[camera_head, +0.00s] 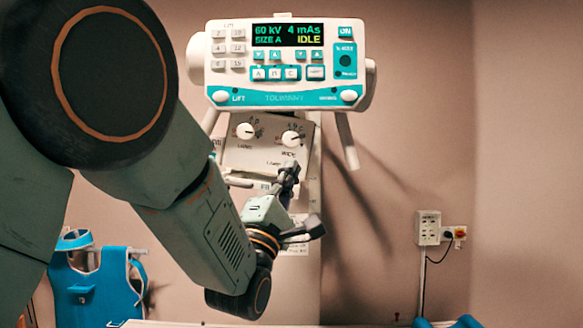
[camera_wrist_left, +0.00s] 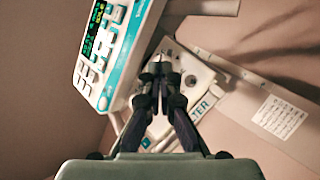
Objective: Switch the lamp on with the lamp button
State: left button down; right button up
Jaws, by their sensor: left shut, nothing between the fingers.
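The white lamp box (camera_head: 236,160) hangs under the control console in the head view, with two white knobs marked for length and width. A small label that seems to read "LAMP" sits near its middle, but I cannot make out the lamp button, which may be behind my fingers. My left gripper (camera_head: 289,172) is shut and empty, its fingertips in front of the box's lower right part. In the left wrist view the shut fingertips (camera_wrist_left: 157,68) overlap the box face (camera_wrist_left: 200,70); I cannot tell whether they touch it. My right gripper is not in view.
A blue apron (camera_head: 95,290) hangs at lower left. A wall socket (camera_head: 428,228) is at right, with clear space before it.

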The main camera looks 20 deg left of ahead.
pick_arm(q)
jog(key=shift+w+a+r+p, duration=0.1)
jog(key=shift+w+a, duration=0.4)
jog(key=shift+w, duration=0.8)
jog(key=shift+w+a+f+p, duration=0.1)
jog(key=shift+w+a, duration=0.45)
jog(key=shift+w, duration=0.7)
jog(key=shift+w+a+r+p, duration=0.1)
jog(key=shift+w+a, duration=0.4)
jog(key=shift+w, duration=0.8)
jog(key=shift+w+d, duration=0.2)
jog(key=shift+w, duration=0.05)
jog(key=shift+a, duration=0.25)
